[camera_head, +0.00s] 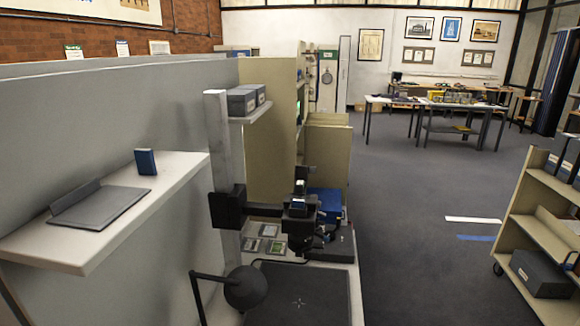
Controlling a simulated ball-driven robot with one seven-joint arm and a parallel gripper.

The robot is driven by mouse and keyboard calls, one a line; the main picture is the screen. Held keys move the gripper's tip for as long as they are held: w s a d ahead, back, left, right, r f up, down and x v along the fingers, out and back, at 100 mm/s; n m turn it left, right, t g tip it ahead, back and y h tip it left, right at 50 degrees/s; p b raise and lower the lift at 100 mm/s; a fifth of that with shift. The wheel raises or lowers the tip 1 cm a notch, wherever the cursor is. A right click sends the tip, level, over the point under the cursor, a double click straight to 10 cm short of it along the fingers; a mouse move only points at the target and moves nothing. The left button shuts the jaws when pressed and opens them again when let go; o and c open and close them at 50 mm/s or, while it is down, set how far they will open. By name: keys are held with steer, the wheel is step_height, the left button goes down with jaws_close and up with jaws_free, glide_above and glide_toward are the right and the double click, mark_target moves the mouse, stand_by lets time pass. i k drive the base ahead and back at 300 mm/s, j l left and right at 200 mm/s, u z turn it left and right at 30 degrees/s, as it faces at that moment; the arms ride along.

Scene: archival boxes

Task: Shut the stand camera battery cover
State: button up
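A copy stand with a pale upright column (222,165) rises from the worktable. A black carriage (228,207) on the column bears an arm reaching right to a dark camera (299,211). The camera hangs above the table and has a small blue-lit patch on its upper side. Its battery cover is too small to make out, so I cannot tell whether it is open or shut. A dark mat with a cross mark (300,302) lies at the table's front. I cannot make out my gripper anywhere in this view.
A black lamp (246,288) stands at the table's front left. Small framed items (270,230) and a blue box (326,201) lie near the camera. A pale shelf (75,239) juts out at left. A cart (545,228) stands at right; the floor (420,210) between is clear.

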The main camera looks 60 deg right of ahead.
mark_target(302, 172)
steer(key=z, duration=1.1)
